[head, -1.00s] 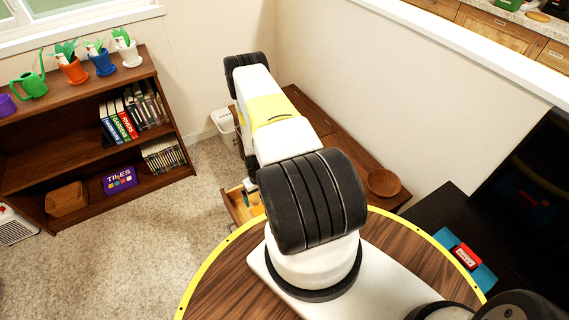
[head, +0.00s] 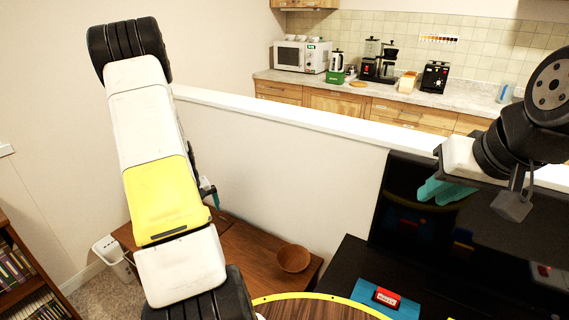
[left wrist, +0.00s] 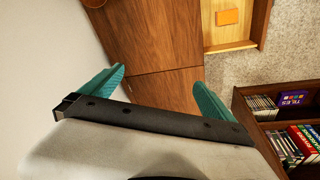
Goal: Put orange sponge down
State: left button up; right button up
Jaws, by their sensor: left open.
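An orange block, which looks like the orange sponge (left wrist: 228,17), lies flat in an open wooden drawer (left wrist: 208,35) at the top of the left wrist view. My left gripper (left wrist: 162,84) is open, with its teal fingers spread wide and nothing between them. It is apart from the sponge, and the brown cabinet top (left wrist: 160,50) shows past its fingers. In the head view my left arm hides the drawer and most of this gripper. My right gripper (head: 440,190) is at the right of the head view, over the dark furniture; its finger gap is unclear.
A wooden bowl (head: 293,258) stands on the low brown cabinet (head: 250,245) along the half wall. A red box (head: 385,297) sits on a blue item on the black furniture. A white bin (head: 113,252) and bookshelf (head: 22,285) are at left. The kitchen counter lies beyond the wall.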

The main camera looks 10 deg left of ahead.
pick_arm(q)
jog(key=s+d+r+m+t, duration=0.1)
jog(key=d+r+m, duration=0.1)
jog(key=d+r, duration=0.75)
jog(key=d+r+m+t, duration=0.1)
jog(key=d+r+m, duration=0.1)
jog(key=d+r, duration=0.75)
jog(key=s+d+r+m+t+h, duration=0.1)
jog(key=s+d+r+m, duration=0.2)
jog(key=s+d+r, duration=0.3)
jog(key=s+d+r+m+h, duration=0.1)
jog(key=s+d+r+m, duration=0.1)
jog(key=s+d+r, duration=0.4)
jog(key=s+r, duration=0.1)
jog(key=s, duration=0.4)
jog(key=shift+s+d+r+m+t+h, duration=0.2)
jog(key=shift+m+t+h, duration=0.2)
